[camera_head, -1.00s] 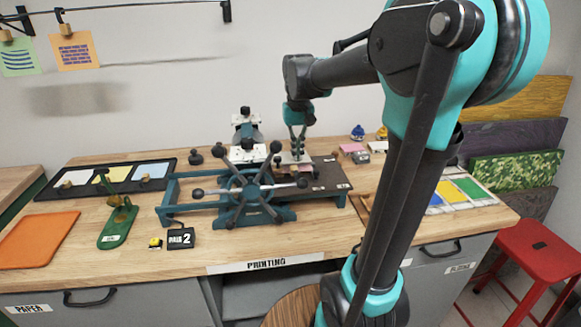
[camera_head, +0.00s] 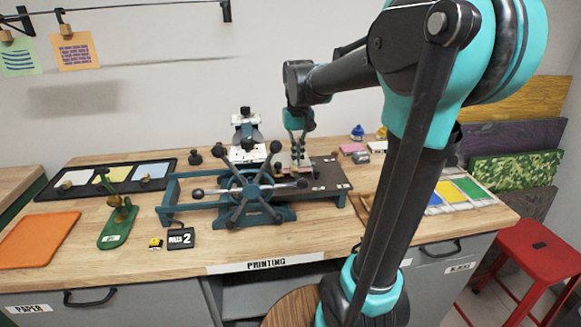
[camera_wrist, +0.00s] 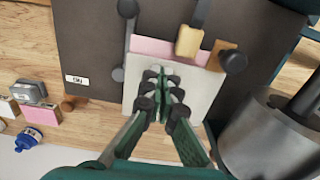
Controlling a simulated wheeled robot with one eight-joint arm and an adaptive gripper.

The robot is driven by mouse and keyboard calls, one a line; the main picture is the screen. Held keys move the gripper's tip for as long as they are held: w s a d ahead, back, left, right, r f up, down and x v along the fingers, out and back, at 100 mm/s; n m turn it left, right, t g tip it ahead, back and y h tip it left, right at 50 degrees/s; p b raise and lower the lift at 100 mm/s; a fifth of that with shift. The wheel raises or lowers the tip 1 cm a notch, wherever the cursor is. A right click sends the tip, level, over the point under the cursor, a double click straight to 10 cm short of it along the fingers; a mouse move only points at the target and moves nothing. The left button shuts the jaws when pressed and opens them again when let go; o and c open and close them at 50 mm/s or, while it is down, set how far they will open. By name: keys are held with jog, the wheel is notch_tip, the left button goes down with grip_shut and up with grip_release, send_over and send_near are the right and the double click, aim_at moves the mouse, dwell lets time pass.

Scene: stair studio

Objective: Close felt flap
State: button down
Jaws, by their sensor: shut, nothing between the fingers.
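My gripper (camera_head: 297,152) is over the bed of the teal press (camera_head: 180,195). In the wrist view its fingertips (camera_wrist: 163,80) are together with nothing between them. Below them lies a pale, flat panel (camera_wrist: 202,92) with a pink strip (camera_wrist: 150,48) showing along one edge. The panel rests on the dark grey press bed (camera_wrist: 85,40). I cannot tell for certain which layer is the felt flap. The fingertips hide part of the panel, and whether they touch it is unclear. In the head view the press wheel (camera_head: 248,187) partly hides this area.
Dark knobs (camera_wrist: 232,62) and a brass-coloured block (camera_wrist: 189,40) stand close around the panel. A grey cylinder (camera_wrist: 265,140) is at the lower right of the wrist view. A blue bottle (camera_head: 357,131) and small blocks stand right of the press.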

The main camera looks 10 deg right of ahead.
jog(key=shift+r, duration=3.3)
